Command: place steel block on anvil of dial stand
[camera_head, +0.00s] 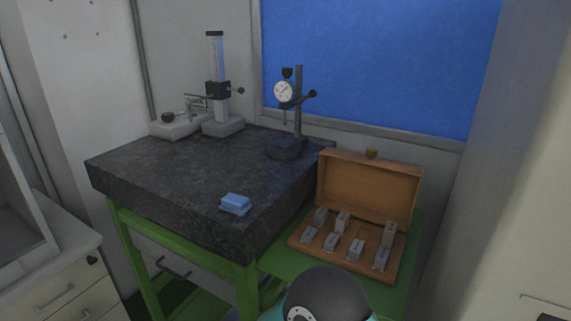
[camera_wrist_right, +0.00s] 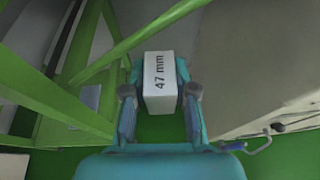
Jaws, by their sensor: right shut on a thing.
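In the right wrist view, my right gripper (camera_wrist_right: 160,95) is shut on a pale steel block (camera_wrist_right: 160,80) marked "47 mm". One finger lies on each side of it. The dial stand (camera_head: 299,110) stands at the back right of the dark granite table, with a round white dial (camera_head: 284,92) on its post. Its anvil is at the dark round base (camera_head: 286,149), and nothing is seen on it. In the head view my right gripper and the block do not show; a dark rounded part of my arm is at the bottom. My left gripper is not in view.
An open wooden case (camera_head: 367,185) with several steel blocks stands on a green surface right of the granite table (camera_head: 190,175). Another gauge stand (camera_head: 217,95) is at the back left. The table's middle is clear.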

